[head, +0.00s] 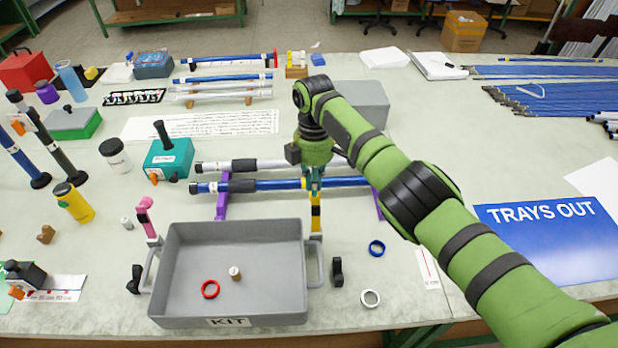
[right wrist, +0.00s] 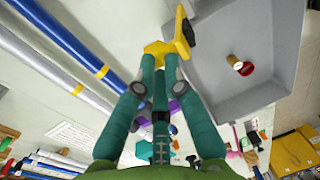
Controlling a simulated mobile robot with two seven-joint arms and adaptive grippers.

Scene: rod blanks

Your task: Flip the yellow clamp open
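The yellow clamp (head: 316,217) stands upright at the right side of the grey KIT tray (head: 235,228), by its handle. In the right wrist view the yellow clamp (right wrist: 158,48) has a dark pad at its far end. My right gripper (head: 314,188) points down directly above it. In the right wrist view the right gripper's (right wrist: 161,62) teal fingertips are close together at the clamp's near yellow end. Whether they pinch it or only touch it is not clear. My left gripper is not in view.
A blue rod (head: 275,184) lies behind the tray on purple supports. A pink clamp (head: 146,217) is at the tray's left. A blue ring (head: 377,248) and a grey ring (head: 370,298) lie to the right.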

